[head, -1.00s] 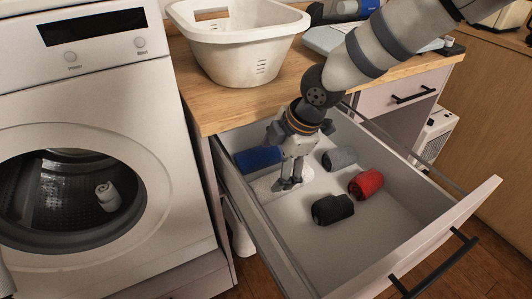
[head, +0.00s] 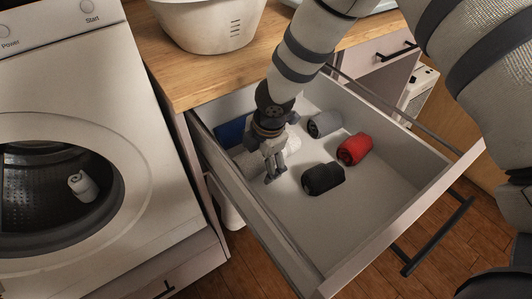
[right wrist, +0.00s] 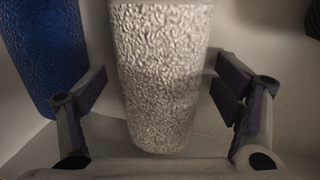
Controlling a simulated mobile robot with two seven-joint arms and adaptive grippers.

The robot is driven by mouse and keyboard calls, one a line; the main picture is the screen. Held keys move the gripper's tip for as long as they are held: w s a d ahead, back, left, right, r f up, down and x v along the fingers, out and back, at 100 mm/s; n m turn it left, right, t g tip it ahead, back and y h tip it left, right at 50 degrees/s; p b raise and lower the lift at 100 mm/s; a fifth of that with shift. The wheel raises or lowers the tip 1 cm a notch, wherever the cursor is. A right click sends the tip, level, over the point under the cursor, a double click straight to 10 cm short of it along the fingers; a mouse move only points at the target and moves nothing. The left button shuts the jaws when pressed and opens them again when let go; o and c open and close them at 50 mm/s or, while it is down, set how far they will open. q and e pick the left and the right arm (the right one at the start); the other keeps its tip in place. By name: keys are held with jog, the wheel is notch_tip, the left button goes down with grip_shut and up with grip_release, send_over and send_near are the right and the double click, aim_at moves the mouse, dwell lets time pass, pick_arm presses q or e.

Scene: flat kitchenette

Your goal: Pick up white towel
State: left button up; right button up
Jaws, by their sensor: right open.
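The rolled white towel (head: 250,163) lies in the open drawer, mostly hidden behind my right gripper in the head view. In the right wrist view the white towel (right wrist: 160,75) is large, rough-textured and fills the middle. My right gripper (head: 275,176) reaches down into the drawer over it. Its two fingers (right wrist: 160,95) are spread apart, one at each side of the towel, with gaps visible between. My left gripper does not show. Another white roll (head: 83,186) lies inside the washing machine drum.
A blue roll (head: 231,132) lies next to the white towel. Grey (head: 324,124), red (head: 354,149) and black (head: 323,178) rolls lie to the right. The drawer (head: 375,206) has walls around them and a bare front part. A white basket (head: 208,27) stands on the counter above.

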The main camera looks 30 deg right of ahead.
jog(key=shift+r, duration=0.15)
jog(key=c, duration=1.3)
jog(key=v, duration=0.4)
jog(key=w+p+v, duration=0.1)
jog(key=v, duration=0.3)
jog(key=w+v, duration=0.1)
jog(key=v, duration=0.2)
jog(key=shift+d+r, duration=0.15)
jog(key=shift+r, duration=0.5)
jog(key=s+d+p, duration=0.1)
jog(key=s+d, duration=0.7)
jog(key=d, duration=0.1)
jog(key=s+d+p, duration=0.1)
jog(key=s+d, duration=0.3)
jog(key=shift+s+d+f+p, duration=0.2)
jog(key=shift+s+d+p, duration=0.1)
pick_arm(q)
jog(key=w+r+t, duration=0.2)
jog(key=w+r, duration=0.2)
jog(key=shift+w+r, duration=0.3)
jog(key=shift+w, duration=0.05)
pick_arm(e)
jog(key=shift+s+d, duration=0.2)
